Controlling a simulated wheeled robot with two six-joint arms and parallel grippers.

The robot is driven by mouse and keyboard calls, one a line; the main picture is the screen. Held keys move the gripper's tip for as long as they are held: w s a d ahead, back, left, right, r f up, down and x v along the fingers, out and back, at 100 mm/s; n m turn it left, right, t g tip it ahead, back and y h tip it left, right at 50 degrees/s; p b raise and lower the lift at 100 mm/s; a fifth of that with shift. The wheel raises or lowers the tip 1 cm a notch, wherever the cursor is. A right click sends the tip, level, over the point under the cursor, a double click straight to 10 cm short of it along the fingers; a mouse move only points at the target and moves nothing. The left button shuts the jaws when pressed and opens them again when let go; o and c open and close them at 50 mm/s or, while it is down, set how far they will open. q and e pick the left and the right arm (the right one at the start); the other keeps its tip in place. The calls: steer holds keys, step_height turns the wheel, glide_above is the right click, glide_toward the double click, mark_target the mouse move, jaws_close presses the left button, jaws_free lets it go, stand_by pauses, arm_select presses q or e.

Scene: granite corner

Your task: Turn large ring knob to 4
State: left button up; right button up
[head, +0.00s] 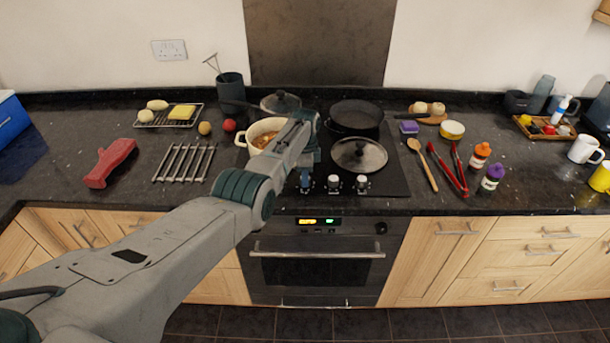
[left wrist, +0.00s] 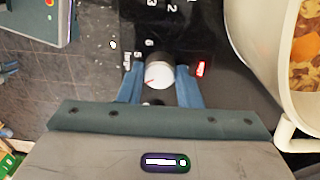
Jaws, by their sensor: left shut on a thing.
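My left gripper (head: 306,181) reaches down to the front left of the black hob (head: 398,182). In the left wrist view, its two blue fingers (left wrist: 160,90) are shut on a round white knob (left wrist: 158,74), one on each side. The knob's top shows a short red mark, pointing to the picture's lower left. White digits, including a 2 and a 6, are printed around it; the 4 cannot be made out. Two more knobs, a middle one (head: 333,182) and a right one (head: 361,182), stand to the right in the head view. My right gripper is not in view.
A cream pot of food (head: 243,137) stands close behind the held knob; its rim and handle (left wrist: 290,125) are near my gripper in the left wrist view. A lid (head: 359,155) and a frying pan (head: 357,115) are on the hob. A lit red display (left wrist: 202,68) is beside the knob.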

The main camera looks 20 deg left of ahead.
arm_select(q)
steer(key=shift+w+r+m, duration=0.15)
steer(key=shift+m, duration=1.05)
steer(key=o, duration=1)
steer(key=shift+c, duration=0.2)
steer(key=shift+r, duration=0.5)
step_height(320, 180, up, 10)
steer(key=b, duration=0.2)
steer(key=shift+w+f, duration=0.15)
